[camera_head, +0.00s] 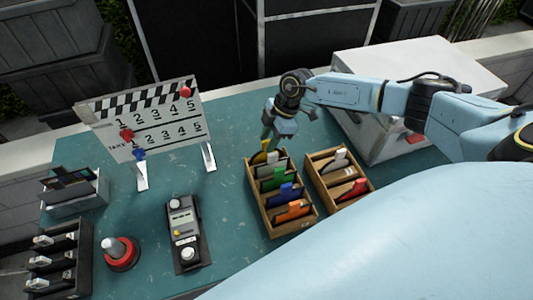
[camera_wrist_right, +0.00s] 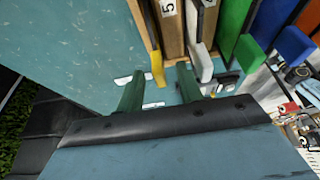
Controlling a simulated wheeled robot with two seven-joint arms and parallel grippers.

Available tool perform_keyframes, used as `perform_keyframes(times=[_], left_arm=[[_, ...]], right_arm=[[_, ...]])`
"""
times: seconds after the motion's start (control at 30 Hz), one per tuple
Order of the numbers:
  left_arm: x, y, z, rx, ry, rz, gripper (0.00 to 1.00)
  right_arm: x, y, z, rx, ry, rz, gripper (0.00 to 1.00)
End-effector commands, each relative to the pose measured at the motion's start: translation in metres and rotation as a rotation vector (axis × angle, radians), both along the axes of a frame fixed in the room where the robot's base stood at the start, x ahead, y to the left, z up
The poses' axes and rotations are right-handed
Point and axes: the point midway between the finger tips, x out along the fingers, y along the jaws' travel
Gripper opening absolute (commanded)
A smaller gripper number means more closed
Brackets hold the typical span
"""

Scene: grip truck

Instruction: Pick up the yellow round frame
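The yellow round frame (camera_head: 259,158) stands in the far end slot of the left wooden box (camera_head: 272,221), partly hidden by my right gripper in the head view. In the right wrist view only a thin yellow edge of it (camera_wrist_right: 157,68) shows. My right gripper (camera_head: 268,142) is above that end of the box, pointing down. In the wrist view its two green fingers (camera_wrist_right: 160,80) stand apart, with the yellow edge between their tips and gaps on both sides. It looks open, and contact is not visible. My left gripper is not in view.
Green (camera_head: 273,178), blue (camera_head: 284,194) and orange (camera_head: 291,210) pieces fill nearby slots. A second wooden box (camera_head: 345,202) is to the right. A clapperboard (camera_head: 145,118), a handheld device (camera_head: 184,232) and a red button (camera_head: 120,253) stand left. A white case (camera_head: 385,140) is behind.

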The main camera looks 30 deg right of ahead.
Motion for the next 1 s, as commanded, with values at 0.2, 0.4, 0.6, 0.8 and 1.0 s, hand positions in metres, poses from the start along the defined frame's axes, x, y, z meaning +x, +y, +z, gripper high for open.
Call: perform_keyframes(times=[0.2, 0.4, 0.6, 0.8, 1.0], left_arm=[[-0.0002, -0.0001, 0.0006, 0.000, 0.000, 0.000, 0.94], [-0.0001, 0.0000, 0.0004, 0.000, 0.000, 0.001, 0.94], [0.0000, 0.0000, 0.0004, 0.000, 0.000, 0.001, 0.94], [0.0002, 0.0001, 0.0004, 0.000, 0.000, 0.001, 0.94], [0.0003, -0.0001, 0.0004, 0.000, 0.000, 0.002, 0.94]], right_arm=[[0.0016, 0.0067, -0.0162, 0.000, 0.000, 0.000, 0.36], [0.0016, 0.0067, -0.0161, 0.001, 0.000, 0.000, 0.34], [0.0016, 0.0067, -0.0158, 0.001, 0.000, 0.000, 0.08], [0.0017, 0.0066, -0.0156, 0.001, -0.001, 0.000, 0.00], [0.0019, 0.0066, -0.0153, 0.001, -0.001, 0.000, 0.00]])
